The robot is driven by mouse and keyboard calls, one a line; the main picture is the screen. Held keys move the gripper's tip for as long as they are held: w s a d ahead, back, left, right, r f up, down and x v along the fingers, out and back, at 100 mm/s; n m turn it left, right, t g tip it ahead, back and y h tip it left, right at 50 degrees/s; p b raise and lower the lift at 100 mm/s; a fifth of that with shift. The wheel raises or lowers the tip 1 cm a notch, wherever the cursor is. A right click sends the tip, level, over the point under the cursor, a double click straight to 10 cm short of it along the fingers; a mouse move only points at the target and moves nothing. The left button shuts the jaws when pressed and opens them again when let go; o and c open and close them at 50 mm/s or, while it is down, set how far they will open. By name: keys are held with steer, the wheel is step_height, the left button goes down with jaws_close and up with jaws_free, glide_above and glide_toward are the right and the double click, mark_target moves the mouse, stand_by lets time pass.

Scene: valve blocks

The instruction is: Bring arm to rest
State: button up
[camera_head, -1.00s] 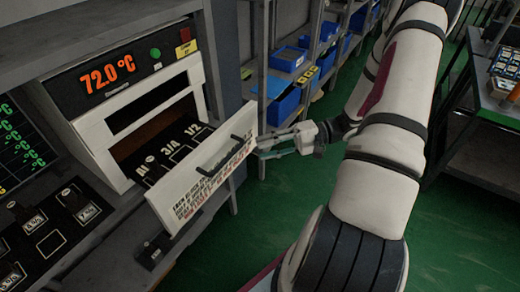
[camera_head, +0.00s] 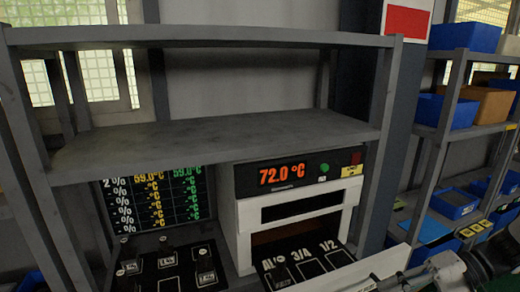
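My gripper (camera_head: 418,276) shows at the bottom right, cut by the lower edge, just right of the drawer front. Its fingers are small and partly out of view, so I cannot tell whether they are open or shut. Most of my arm is out of view. The white oven-like unit (camera_head: 243,232) has a red 72.0 °C display (camera_head: 283,173). Its drawer (camera_head: 372,272) is pulled out, with a black labelled tray (camera_head: 303,262) marked 3/4 and 1/2 inside. The gap between gripper and drawer front is unclear.
A grey shelf rack (camera_head: 215,142) stands over the unit. A readings screen (camera_head: 158,200) and a black panel (camera_head: 170,268) with small blocks are to the left. A rack with blue bins (camera_head: 455,204) stands at the right, behind my gripper.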

steer(key=s+a+r+n+t+h, duration=0.2)
steer(key=s+a+r+h, duration=0.3)
steer(key=r, duration=0.4)
steer(key=s+a+r+n+t+h, duration=0.2)
steer(key=s+a+r+h, duration=0.2)
steer(key=r, duration=0.6)
steer(key=a+h, duration=0.1)
steer(key=h, duration=0.1)
steer(key=shift+s+a+h, duration=0.25)
steer(key=shift+s+h, duration=0.15)
